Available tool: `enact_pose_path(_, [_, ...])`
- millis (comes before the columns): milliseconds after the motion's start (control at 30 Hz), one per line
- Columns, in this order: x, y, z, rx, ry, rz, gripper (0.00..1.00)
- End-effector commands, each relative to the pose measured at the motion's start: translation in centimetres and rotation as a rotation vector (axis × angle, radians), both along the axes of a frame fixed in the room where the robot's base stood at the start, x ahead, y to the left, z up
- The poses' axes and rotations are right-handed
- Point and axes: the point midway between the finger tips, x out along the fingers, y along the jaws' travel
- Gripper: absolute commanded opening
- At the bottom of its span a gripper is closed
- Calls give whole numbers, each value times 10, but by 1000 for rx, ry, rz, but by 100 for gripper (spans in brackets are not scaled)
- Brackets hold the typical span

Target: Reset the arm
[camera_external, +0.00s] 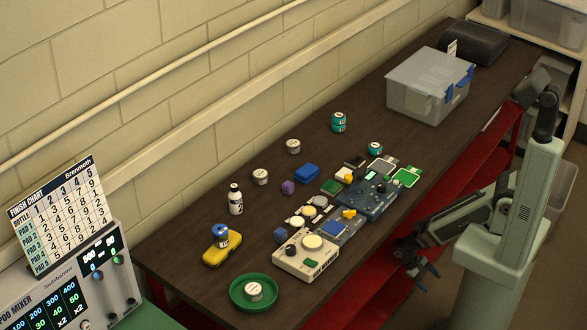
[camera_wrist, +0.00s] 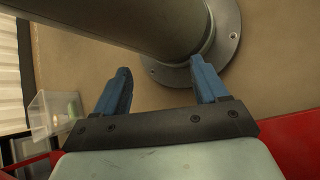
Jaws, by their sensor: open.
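My gripper (camera_wrist: 160,85) shows in the wrist view with its two blue fingers spread apart and nothing between them. Behind the fingers are a grey column and a round bolted flange on a tan floor. In the external view my gripper (camera_external: 424,275) hangs low at the front edge of the dark table (camera_external: 185,240), beside its red frame. The arm is folded down close to its pale green body, clear of the things on the table.
The table holds a green dish (camera_external: 236,300), a yellow sponge (camera_external: 222,255), a white bottle (camera_external: 235,199), several small jars and blocks, a blue tray (camera_external: 372,205) and a lidded clear bin (camera_external: 425,85). A mixer with a chart (camera_external: 60,215) stands front left.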

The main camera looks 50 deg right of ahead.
Motion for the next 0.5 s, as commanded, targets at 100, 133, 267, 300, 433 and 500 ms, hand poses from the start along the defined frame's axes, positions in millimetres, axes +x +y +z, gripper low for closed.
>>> enact_pose_path(100, [-3, -19, -10, 109, -33, 30, 73])
enact_pose_path(133, [-3, -23, -12, 136, -42, 41, 73])
enact_pose_path(267, [-6, -41, -22, 241, -88, 90, 73])
enact_pose_path(300, [-6, -45, -24, 270, -101, 106, 73])
enact_pose_path(433, [-8, -57, -31, 339, -138, 153, 73])
enact_pose_path(500, [-9, -62, -34, 364, -154, 171, 73])
